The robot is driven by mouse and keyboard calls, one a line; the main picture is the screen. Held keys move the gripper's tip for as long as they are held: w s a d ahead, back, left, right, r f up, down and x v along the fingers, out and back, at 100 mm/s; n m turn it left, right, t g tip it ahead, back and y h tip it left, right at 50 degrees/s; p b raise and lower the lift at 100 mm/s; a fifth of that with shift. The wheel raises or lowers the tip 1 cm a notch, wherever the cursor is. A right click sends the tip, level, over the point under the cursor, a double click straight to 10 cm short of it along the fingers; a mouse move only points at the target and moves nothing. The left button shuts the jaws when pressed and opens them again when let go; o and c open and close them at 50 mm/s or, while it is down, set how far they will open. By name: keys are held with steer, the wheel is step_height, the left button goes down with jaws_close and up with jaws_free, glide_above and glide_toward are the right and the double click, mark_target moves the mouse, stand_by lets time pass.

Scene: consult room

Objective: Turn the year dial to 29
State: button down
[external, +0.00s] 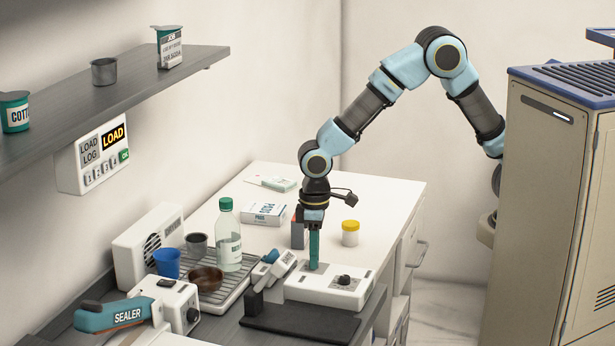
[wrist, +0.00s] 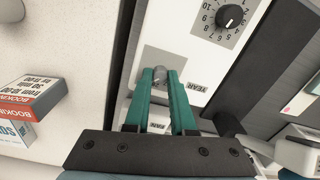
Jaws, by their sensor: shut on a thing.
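The white dial box (external: 318,290) stands on the dark counter. My gripper (external: 315,266) points straight down onto its left part. In the wrist view the green fingers of my gripper (wrist: 160,84) are shut on a small grey knob (wrist: 159,73), which sits on a grey square plate. A second, black dial (wrist: 230,16) with a printed number scale is on the same box, clear of the fingers.
A dark mat (external: 300,325) lies in front of the box. A yellow-lidded jar (external: 350,233) and a pads box (external: 264,214) stand behind. A bottle (external: 228,240) on a rack and a sealer (external: 115,314) are to the left.

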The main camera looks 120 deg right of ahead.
steer(key=c, duration=0.8)
jaws_free()
steer(key=shift+o, duration=0.2)
steer(key=shift+r, duration=0.15)
step_height(320, 180, up, 11)
steer(key=b, duration=0.2)
steer(key=shift+d+f, duration=0.15)
steer(key=shift+f, duration=0.05)
steer(key=shift+s+f, duration=0.1)
steer(key=shift+s, duration=0.1)
